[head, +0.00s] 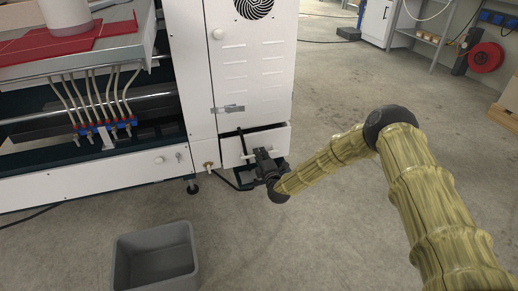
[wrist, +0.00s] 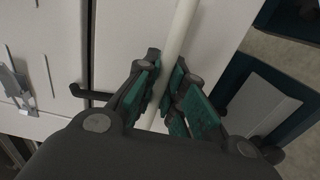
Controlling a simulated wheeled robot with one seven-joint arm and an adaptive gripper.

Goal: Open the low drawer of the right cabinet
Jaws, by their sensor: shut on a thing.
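The low drawer (head: 272,138) is a white front at the bottom of the tall white cabinet (head: 255,75). A dark gap runs along its top and left edges; I cannot tell how far out it stands. My gripper (head: 258,160) is low in front of the drawer and partly hides it. In the wrist view the drawer front (wrist: 125,30) lies behind a pale round bar handle (wrist: 184,18). The teal-padded fingers of my gripper (wrist: 166,85) are shut on this handle, one on each side. The fingers hide part of the bar.
A metal latch (head: 228,109) sits on the cabinet door above the drawer. A grey bin (head: 155,262) stands on the floor at front left. A machine with tubes (head: 100,125) adjoins on the left. The floor to the right is open.

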